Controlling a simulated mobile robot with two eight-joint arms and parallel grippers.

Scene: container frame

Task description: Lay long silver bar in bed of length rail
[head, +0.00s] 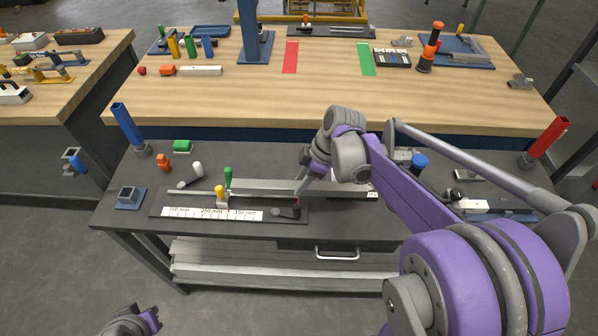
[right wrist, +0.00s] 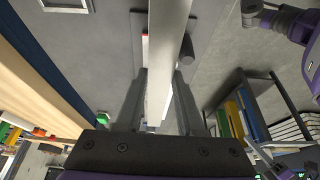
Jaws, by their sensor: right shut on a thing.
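The long silver bar (head: 262,185) lies roughly level in the head view, over the far edge of the length rail (head: 180,215). My right gripper (head: 299,188) is shut on it. In the right wrist view the bar (right wrist: 168,40) runs between the two fingers (right wrist: 160,105). The rail is a dark plate with a white ruler strip (head: 230,214) and a yellow-knobbed stop (head: 220,196). I cannot tell whether the bar touches the rail's bed. My left gripper (head: 140,322) is at the bottom edge, partly cut off; its jaws are unclear.
A green-knobbed pin (head: 228,176) stands close behind the bar. A blue post (head: 127,127) and a red post (head: 549,141) stand at the bench's ends. A blue-topped part (head: 419,162) is right of my wrist. More bars (head: 230,275) lie on the shelf below.

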